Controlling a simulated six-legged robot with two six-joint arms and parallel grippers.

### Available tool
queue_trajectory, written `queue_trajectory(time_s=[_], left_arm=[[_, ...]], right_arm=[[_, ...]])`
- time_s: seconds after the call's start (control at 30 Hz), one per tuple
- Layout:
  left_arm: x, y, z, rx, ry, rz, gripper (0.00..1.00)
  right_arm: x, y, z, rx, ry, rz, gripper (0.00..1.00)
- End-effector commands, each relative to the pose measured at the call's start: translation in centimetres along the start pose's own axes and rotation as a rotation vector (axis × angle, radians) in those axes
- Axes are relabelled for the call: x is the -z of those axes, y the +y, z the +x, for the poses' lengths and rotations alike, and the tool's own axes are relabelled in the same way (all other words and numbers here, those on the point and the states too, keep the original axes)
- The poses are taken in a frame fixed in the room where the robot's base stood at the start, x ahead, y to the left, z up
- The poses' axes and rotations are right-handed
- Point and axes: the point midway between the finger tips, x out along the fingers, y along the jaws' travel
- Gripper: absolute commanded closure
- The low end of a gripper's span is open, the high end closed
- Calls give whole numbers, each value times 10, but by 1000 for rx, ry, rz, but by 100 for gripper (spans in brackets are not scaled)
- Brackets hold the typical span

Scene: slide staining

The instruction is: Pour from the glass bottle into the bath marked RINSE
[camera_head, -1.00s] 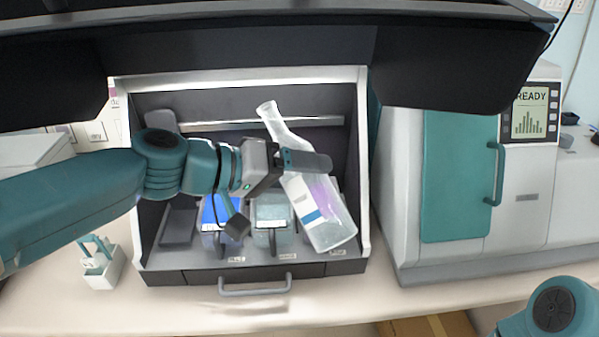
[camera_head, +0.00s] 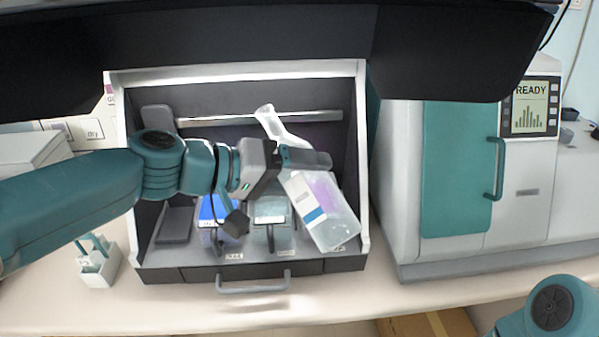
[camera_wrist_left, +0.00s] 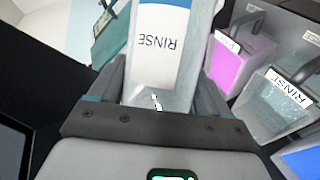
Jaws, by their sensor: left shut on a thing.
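My left gripper (camera_head: 306,160) is shut on the glass bottle (camera_head: 332,215), which also fills the middle of the left wrist view (camera_wrist_left: 160,70). The clear bottle is tilted, its neck up and left in the head view and its base at the lower right. Its white and blue label reads RINSE, upside down in the wrist view. The bath marked RINSE (camera_wrist_left: 270,108) is pale grey, between a pink bath (camera_wrist_left: 238,66) and a blue bath (camera_wrist_left: 305,158). In the head view it is the middle bath (camera_head: 270,238). No stream of liquid shows. The right gripper is out of view.
The baths stand in a grey open-fronted cabinet (camera_head: 364,150) with a front handle (camera_head: 253,286). The bottle covers much of the pink bath in the head view. A white slide holder (camera_head: 100,268) stands left. A machine reading READY (camera_head: 460,170) stands right.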

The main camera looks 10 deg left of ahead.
Motion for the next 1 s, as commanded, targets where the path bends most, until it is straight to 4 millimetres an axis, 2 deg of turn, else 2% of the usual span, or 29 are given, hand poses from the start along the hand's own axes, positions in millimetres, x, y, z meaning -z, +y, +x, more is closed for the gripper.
queue_trajectory(time_s=[0.57, 1.0], left_arm=[[1, 2, -1, -3, 2, 1, 84], [-6, -4, 3, -33, -14, -73, 84]], right_arm=[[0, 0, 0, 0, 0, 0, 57], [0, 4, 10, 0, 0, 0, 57]])
